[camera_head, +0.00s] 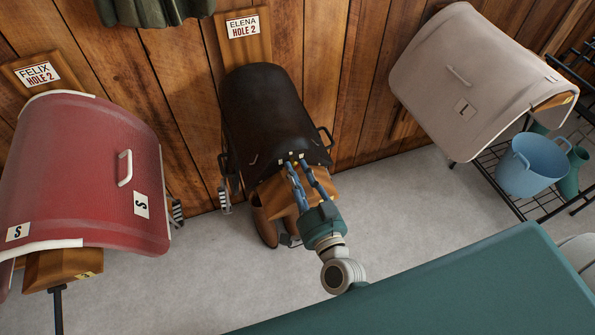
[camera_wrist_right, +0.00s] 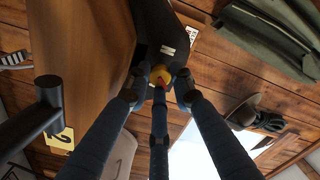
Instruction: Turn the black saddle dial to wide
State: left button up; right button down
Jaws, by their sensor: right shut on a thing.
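The black saddle (camera_head: 265,105) sits on a wooden rack under the sign "ELENA HOLE 2". In the right wrist view, a small yellow dial with a red mark (camera_wrist_right: 160,73) shows at the edge of the black saddle (camera_wrist_right: 160,28). Pale marks show on the saddle near the dial. My right gripper (camera_head: 294,166) reaches the saddle's front edge from below. In the wrist view, the fingertips of my right gripper (camera_wrist_right: 160,84) are closed around the dial and partly hide it. Which mark the dial points to cannot be read. My left gripper is not in view.
A red saddle (camera_head: 85,170) on a rack stands at the left. A beige saddle (camera_head: 470,75) hangs at the right, near a blue bucket (camera_head: 530,165) on a wire shelf. Brown boots (camera_head: 264,225) stand below the black saddle. Open grey floor (camera_head: 200,275) lies in front.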

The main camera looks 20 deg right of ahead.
jog(key=shift+m, duration=1.7)
jog(key=shift+f, duration=0.1)
jog(key=c, duration=1.8)
grip_release()
jog(key=shift+s, duration=0.15)
jog(key=s, duration=1.1)
jog(key=shift+s+d, duration=0.2)
jog(key=shift+s, duration=0.2)
